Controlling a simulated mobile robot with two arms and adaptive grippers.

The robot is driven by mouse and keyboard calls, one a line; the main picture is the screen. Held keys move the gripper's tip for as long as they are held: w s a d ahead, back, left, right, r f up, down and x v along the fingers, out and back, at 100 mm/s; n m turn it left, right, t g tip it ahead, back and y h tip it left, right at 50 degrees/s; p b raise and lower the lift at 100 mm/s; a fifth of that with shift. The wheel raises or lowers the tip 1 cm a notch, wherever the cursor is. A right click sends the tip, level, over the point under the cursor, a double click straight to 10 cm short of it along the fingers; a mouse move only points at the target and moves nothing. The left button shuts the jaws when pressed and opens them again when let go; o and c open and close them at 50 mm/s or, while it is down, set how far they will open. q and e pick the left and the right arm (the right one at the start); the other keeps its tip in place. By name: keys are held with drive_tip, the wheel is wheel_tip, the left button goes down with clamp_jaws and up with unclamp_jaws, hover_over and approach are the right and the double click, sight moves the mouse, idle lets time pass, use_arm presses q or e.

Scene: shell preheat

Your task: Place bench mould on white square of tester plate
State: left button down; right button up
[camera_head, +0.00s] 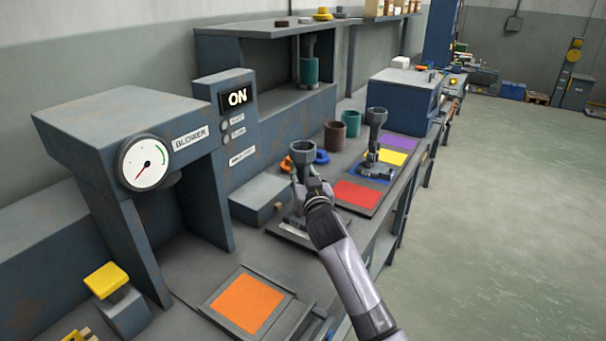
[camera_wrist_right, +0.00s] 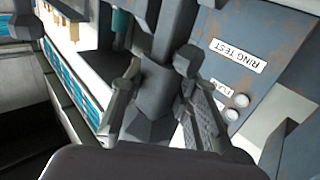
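A dark grey mould (camera_head: 303,154) with a wide cup-shaped top and narrower stem stands upright at my right gripper (camera_head: 311,188). In the wrist view, the gripper's fingers (camera_wrist_right: 163,100) lie on both sides of the mould's stem (camera_wrist_right: 157,88) and appear closed on it. Below it in the head view is a dark plate (camera_head: 274,229) with a white patch (camera_head: 293,229), partly hidden by the mould and my arm. Whether the mould touches the plate is unclear. A similar mould (camera_head: 376,120) stands on the blue square of the coloured mat. My left gripper is out of view.
The coloured mat has red (camera_head: 358,194), yellow (camera_head: 386,157) and purple (camera_head: 400,142) squares. Brown (camera_head: 334,136) and green (camera_head: 352,123) cups stand behind it. A blower (camera_head: 105,135), lit ON panel (camera_head: 237,97) and grey box (camera_head: 260,193) stand left. An orange square (camera_head: 246,303) lies in front.

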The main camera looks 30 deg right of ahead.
drive_tip(key=o, duration=0.4)
drive_tip(key=shift+r, duration=0.15)
drive_tip(key=v, duration=1.2)
idle(0.3)
